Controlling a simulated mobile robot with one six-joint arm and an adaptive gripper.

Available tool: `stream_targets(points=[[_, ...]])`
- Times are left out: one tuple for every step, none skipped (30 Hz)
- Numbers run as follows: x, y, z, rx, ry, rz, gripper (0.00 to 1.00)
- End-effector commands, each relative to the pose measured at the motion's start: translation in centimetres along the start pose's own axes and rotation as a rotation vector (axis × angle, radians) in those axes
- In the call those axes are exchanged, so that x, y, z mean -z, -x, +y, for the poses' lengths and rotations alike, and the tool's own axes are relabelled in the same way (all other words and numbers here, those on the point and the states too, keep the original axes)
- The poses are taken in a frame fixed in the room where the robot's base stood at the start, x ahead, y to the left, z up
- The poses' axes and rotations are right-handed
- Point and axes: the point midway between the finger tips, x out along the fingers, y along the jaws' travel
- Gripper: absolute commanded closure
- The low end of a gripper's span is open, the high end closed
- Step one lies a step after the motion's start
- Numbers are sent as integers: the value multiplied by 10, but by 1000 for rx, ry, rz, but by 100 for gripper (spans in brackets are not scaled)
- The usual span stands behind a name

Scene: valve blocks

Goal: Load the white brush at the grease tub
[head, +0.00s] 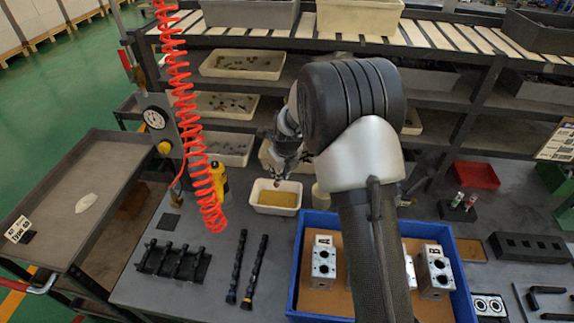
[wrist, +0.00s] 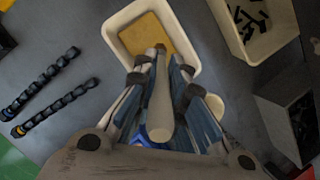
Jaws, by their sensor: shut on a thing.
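The grease tub is a white tray (head: 254,205) with a yellow-brown layer of grease (head: 277,199) on the bench; it also shows at the top of the wrist view (wrist: 118,48). My gripper (head: 281,172) is above the tub's back side in the head view. In the wrist view my gripper (wrist: 161,66) is shut on a pale brush handle (wrist: 160,112), which points towards the tub.
A blue crate (head: 297,270) with metal valve blocks (head: 323,262) stands right of the tub. Two dark camshaft-like rods (head: 246,270) and a black rack (head: 172,262) lie to the left. A red coiled hose (head: 185,110) hangs left of my arm. Shelves with bins stand behind.

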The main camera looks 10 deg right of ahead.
Motion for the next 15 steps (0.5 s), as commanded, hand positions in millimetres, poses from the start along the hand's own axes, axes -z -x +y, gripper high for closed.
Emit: stream_targets(points=[[1, -2, 1, 0, -1, -2, 100], [1, -3, 1, 1, -2, -2, 100], [2, -5, 1, 1, -2, -3, 100], [2, -7, 1, 1, -1, -2, 100], [3, -9, 2, 1, -1, -2, 100], [4, -12, 2, 1, -1, -2, 100], [5, -14, 2, 1, -1, -2, 100], [6, -17, 2, 1, -1, -2, 100], [7, -21, 2, 1, -1, -2, 100], [8, -24, 3, 1, -1, -2, 100], [9, -27, 3, 1, -1, -2, 100], [11, -31, 3, 1, 0, -2, 100], [12, -34, 4, 1, 0, -2, 100], [13, -37, 4, 1, 0, -2, 100], [14, -42, 4, 1, 0, -2, 100]])
